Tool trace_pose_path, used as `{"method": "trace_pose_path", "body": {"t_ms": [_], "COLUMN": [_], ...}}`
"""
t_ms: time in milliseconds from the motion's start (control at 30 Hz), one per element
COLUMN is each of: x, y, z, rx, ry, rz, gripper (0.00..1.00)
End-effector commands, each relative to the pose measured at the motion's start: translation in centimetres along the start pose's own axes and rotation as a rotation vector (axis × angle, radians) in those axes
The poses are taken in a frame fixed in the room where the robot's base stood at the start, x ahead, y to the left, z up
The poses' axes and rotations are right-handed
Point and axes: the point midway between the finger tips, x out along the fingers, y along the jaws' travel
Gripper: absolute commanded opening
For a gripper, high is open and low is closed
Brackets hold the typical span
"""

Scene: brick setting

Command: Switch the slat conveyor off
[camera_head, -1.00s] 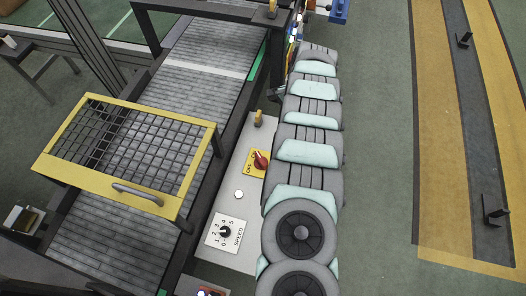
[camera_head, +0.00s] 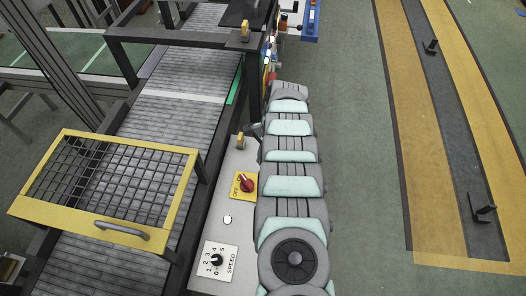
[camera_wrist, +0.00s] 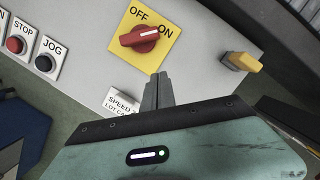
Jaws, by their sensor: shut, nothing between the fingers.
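The conveyor's rotary switch is a red knob (camera_wrist: 146,38) on a yellow plate (camera_wrist: 128,52) marked OFF and ON. In the wrist view its pale mark points right, towards ON. In the head view the red knob (camera_head: 247,183) sits on the grey control panel beside the slat conveyor (camera_head: 125,180). My gripper (camera_wrist: 157,78) is shut and empty, its fingertips just below the plate's lower edge in the wrist view. I cannot tell whether they touch the panel. The gripper's fingers are not clear in the head view.
A STOP button (camera_wrist: 15,45) and a JOG button (camera_wrist: 43,63) are left of the switch. A yellow-and-dark post (camera_wrist: 241,62) sticks up at right. A speed dial (camera_head: 216,260) is on the panel. A yellow mesh guard (camera_head: 95,190) spans the conveyor. Floor at right is mostly open.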

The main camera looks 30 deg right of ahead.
Motion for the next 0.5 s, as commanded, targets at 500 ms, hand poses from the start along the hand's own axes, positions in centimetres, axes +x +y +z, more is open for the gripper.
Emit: {"method": "trace_pose_path", "body": {"t_ms": [500], "x": [3.9], "y": [0.1], "z": [2.8], "rx": [0.0], "ry": [-0.003], "rz": [0.001], "gripper": [0.0]}}
